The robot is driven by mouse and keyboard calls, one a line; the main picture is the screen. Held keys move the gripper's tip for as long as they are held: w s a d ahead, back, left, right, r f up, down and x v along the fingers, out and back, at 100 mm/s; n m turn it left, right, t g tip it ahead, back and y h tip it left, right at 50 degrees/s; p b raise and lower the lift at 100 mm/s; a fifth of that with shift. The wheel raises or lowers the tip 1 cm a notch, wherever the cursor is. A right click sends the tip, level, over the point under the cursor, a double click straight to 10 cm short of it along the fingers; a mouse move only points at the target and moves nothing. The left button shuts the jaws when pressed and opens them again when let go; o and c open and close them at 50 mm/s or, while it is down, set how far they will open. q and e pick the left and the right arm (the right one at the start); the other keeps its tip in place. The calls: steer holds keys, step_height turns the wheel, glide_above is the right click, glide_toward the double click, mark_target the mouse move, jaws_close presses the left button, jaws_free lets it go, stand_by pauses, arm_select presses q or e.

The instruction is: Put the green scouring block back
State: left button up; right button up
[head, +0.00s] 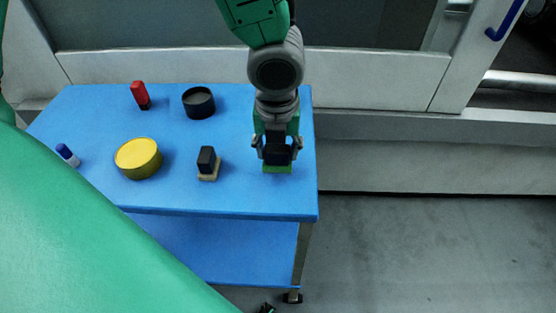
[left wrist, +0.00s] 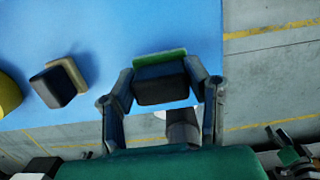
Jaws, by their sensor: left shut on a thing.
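My left gripper (head: 277,147) points down over the right part of the blue table. It is shut on the green scouring block (head: 277,169), which has a black upper part and a green pad underneath. In the left wrist view the block (left wrist: 161,88) sits between the two fingers, with its green edge at the far side. The block is at or just above the table top; I cannot tell if it touches.
A black block on a tan base (head: 207,164) stands left of my gripper. Further left are a yellow round tin (head: 138,158), a black round dish (head: 199,102), a red bottle (head: 140,95) and a blue-and-white item (head: 68,155). The table's (head: 240,195) right edge is close to my gripper.

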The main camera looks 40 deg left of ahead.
mark_target(275, 159)
arm_select(q)
steer(key=f, duration=0.1)
steer(key=f+b, duration=0.1)
steer(key=shift+s+a+f, duration=0.15)
steer(key=shift+a+f, duration=0.05)
steer(key=shift+f, duration=0.2)
steer(key=shift+a+f, duration=0.1)
steer(key=shift+f, duration=0.1)
steer(key=shift+c, duration=0.3)
steer(key=shift+a+r, duration=0.1)
steer(key=o, duration=1.1)
steer(key=shift+r, duration=0.2)
steer(key=r+p, duration=0.1)
steer(key=r, duration=0.2)
steer(key=r+p, duration=0.1)
steer(key=r, duration=0.3)
steer(key=s+d+r+p, duration=0.1)
steer(key=r+p, duration=0.1)
steer(key=r, duration=0.2)
steer(key=shift+r, duration=0.25)
